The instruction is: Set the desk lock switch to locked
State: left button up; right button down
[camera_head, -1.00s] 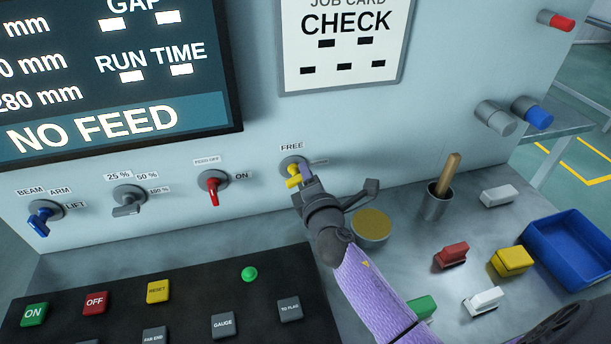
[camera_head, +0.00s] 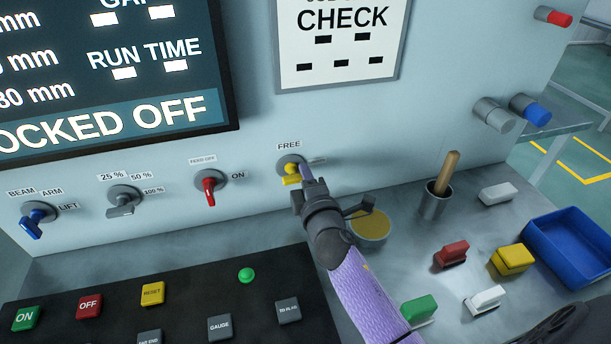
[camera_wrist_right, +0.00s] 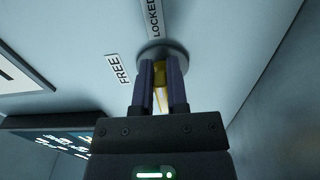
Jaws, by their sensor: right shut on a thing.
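The desk lock switch is a yellow knob (camera_head: 291,173) on a round grey base, on the panel under the "FREE" label. My right gripper (camera_head: 302,178) is shut on the yellow knob. In the right wrist view the knob (camera_wrist_right: 160,73) shows between the two fingers of the right gripper (camera_wrist_right: 160,82), and it points along toward the "LOCKED" label (camera_wrist_right: 155,18). The "FREE" label (camera_wrist_right: 118,69) lies to its left there. The screen (camera_head: 110,75) reads "…OCKED OFF". My left gripper is not in view.
To the left are a red switch (camera_head: 209,187), a grey switch (camera_head: 123,202) and a blue switch (camera_head: 36,217). A black button board (camera_head: 190,322) lies below. A round tin (camera_head: 370,228), a cup with a wooden handle (camera_head: 436,203), coloured blocks and a blue tray (camera_head: 527,233) stand at right.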

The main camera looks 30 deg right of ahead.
jog(key=shift+f, duration=0.1)
jog(key=c, duration=0.6)
grip_release()
jog(key=shift+c, duration=0.2)
jog(key=p+v, duration=0.1)
jog(key=v, duration=0.9)
